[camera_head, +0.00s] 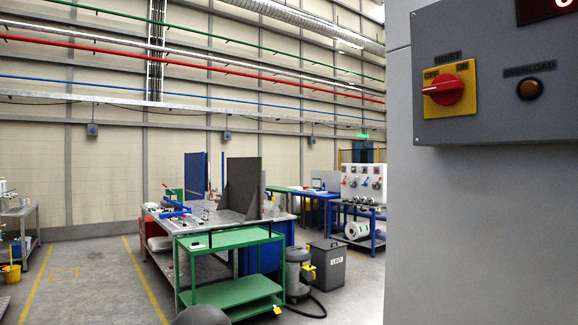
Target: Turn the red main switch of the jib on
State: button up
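The red main switch (447,89) is a rotary knob on a yellow plate (462,106). The plate is on a grey control box (500,75) at the upper right, under the label HOIST. OFF is printed at the plate's upper left and ON at its upper right. The knob's white mark points left, on the OFF side. Nothing touches the knob. My gripper is not in view.
An unlit-looking OVERLOAD lamp (530,88) sits right of the switch, below a partly cropped red display (546,8). The box is on a pale grey column (470,230). A green cart (232,240), workbenches and a grey bin (327,266) stand farther back.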

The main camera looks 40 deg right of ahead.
aim_at(446, 89)
jog(key=i, duration=2.9)
jog(key=z, duration=4.65)
jog(key=i, duration=0.5)
jog(key=z, duration=1.55)
jog(key=k, duration=0.4)
jog(key=u, duration=0.25)
